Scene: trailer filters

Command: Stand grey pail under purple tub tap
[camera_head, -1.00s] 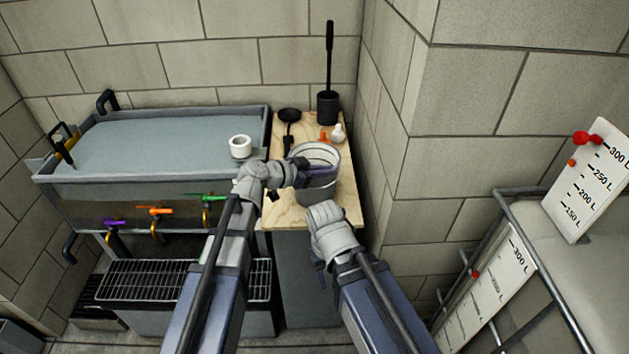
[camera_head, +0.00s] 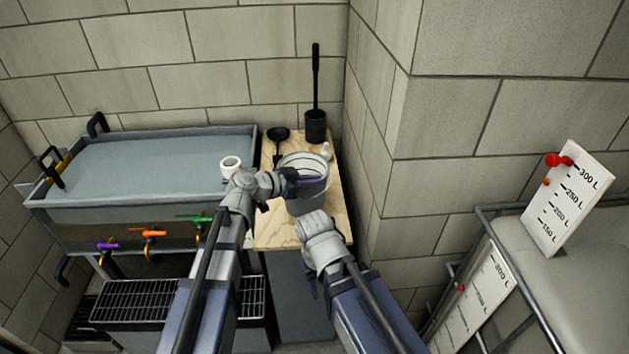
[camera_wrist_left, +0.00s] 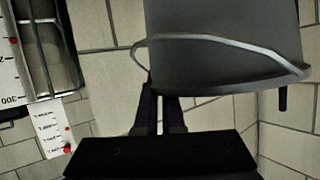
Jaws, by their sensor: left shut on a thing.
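The grey pail (camera_head: 303,203) is over the wooden worktop to the right of the tub, roughly upright. My left gripper (camera_head: 312,184) is shut on its near upper side; in the left wrist view the dark fingers (camera_wrist_left: 160,112) meet the pail (camera_wrist_left: 220,70) by its wire handle (camera_wrist_left: 225,40). I cannot tell how far its base is above the worktop. The purple tap (camera_head: 107,245) is leftmost on the tub front (camera_head: 150,213), beside orange and green ones.
A slatted metal grate (camera_head: 130,300) lies below the taps. A white cup-like piece (camera_head: 230,166) sits by the tub's right rim. A black ladle (camera_head: 279,140), a brush in its holder (camera_head: 315,126) and a small white bottle (camera_head: 326,150) stand behind the pail. A wall corner rises at right.

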